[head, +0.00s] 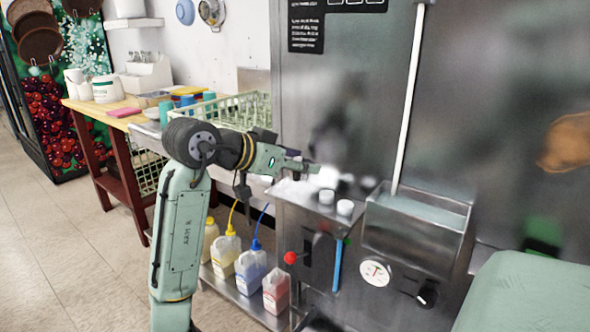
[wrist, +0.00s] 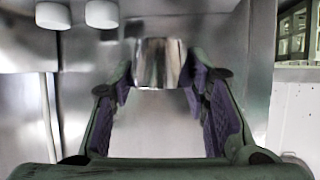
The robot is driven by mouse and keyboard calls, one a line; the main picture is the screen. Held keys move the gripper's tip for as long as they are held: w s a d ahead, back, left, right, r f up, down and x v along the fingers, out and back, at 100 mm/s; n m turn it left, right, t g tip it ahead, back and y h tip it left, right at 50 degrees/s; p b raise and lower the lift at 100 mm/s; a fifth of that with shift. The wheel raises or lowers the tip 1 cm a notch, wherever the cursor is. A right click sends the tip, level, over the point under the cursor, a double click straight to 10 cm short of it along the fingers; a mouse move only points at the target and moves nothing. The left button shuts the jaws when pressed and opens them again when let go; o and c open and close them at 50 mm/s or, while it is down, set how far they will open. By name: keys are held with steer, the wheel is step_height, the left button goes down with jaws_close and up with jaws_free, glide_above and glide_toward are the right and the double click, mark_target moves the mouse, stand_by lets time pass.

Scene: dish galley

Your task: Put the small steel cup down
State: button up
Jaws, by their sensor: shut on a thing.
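The small steel cup (wrist: 158,62) shows in the wrist view as a shiny metal shape between the tips of my gripper (wrist: 158,86). The purple-padded fingers stand on either side of it, shut on it. In the head view my gripper (head: 310,167) reaches right over the steel top of the dish machine (head: 290,190). I cannot make out the cup clearly in the head view; its pale surroundings are blurred.
Two white caps (head: 345,208) stand on the machine's top, close to my gripper. A steel basin (head: 412,245) is to the right. A green dish rack (head: 215,108) sits on the counter behind my arm. Several chemical jugs (head: 250,270) stand on the low shelf.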

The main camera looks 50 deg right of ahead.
mark_target(294, 174)
steer(key=shift+w+d, duration=0.25)
steer(key=shift+w, duration=0.2)
steer(key=shift+w+d, duration=0.2)
steer(key=shift+w, duration=0.25)
steer(key=shift+w+f+p, duration=0.1)
steer(key=shift+f+p, duration=0.35)
steer(key=shift+f, duration=1.4)
steer(key=shift+f, duration=0.15)
steer(key=o, duration=0.9)
steer(key=shift+r, duration=0.25)
steer(key=b+v, duration=0.2)
steer(key=v, duration=1)
